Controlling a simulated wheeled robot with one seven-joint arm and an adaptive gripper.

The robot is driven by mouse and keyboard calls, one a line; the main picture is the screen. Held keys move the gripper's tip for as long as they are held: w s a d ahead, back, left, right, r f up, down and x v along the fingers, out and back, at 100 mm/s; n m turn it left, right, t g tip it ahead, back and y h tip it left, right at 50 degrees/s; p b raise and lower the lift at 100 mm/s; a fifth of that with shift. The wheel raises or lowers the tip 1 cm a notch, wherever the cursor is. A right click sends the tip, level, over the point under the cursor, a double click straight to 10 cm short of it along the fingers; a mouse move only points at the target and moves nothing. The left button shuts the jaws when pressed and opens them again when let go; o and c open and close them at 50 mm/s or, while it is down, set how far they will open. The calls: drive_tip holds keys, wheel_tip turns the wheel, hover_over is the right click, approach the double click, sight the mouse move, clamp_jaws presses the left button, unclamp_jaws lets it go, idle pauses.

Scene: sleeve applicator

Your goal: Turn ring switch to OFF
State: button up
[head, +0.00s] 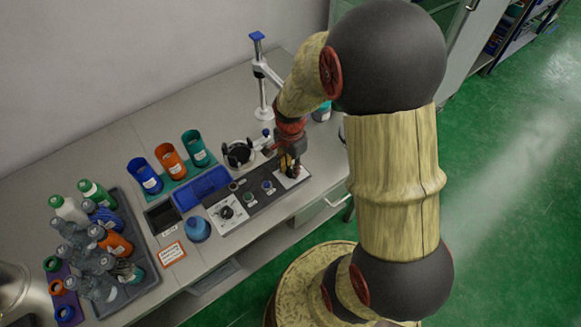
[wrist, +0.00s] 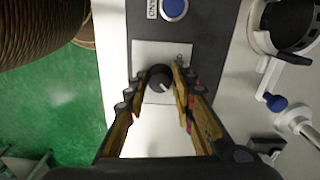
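A black round knob (wrist: 159,79) with a pale pointer mark sits on a white plate (wrist: 150,51) at the end of the dark control strip. My gripper (wrist: 158,76) is over this plate, with one finger on each side of the knob. The fingers stand apart. I cannot tell whether they touch the knob. In the head view my gripper (head: 289,168) points down at the right end of the strip and hides most of the knob. Another black knob (head: 226,212) sits on a larger white plate at the left end. I cannot read the plates' lettering, so which knob is the ring switch is unclear.
A blue button (wrist: 174,8) sits close beyond the knob's plate. A white stand with a black round holder (wrist: 290,25) and a blue-tipped lever (wrist: 275,102) lies to the right. Cups, a blue tray (head: 201,188) and a bottle crate (head: 148,262) fill the table's left.

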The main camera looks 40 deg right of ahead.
clamp_jaws()
drive_tip(key=shift+n, duration=0.3)
drive_tip(key=n+p, duration=0.2)
drive_tip(key=n, duration=0.1)
drive_tip(key=shift+r+p, duration=0.15)
drive_tip(key=shift+p, duration=0.15)
drive_tip(key=n+p, duration=0.2)
drive_tip(key=n, duration=0.2)
drive_tip(key=shift+s+n, duration=0.1)
drive_tip(key=shift+n, duration=0.3)
drive_tip(key=n+p, duration=0.2)
drive_tip(key=n, duration=0.2)
drive_tip(key=shift+d+n, duration=0.1)
drive_tip(key=shift+n, duration=0.2)
drive_tip(key=n+p, duration=0.1)
drive_tip(key=n, duration=0.3)
drive_tip(key=shift+n, duration=0.4)
drive_tip(key=shift+p, duration=0.3)
drive_tip(key=o, duration=0.5)
unclamp_jaws()
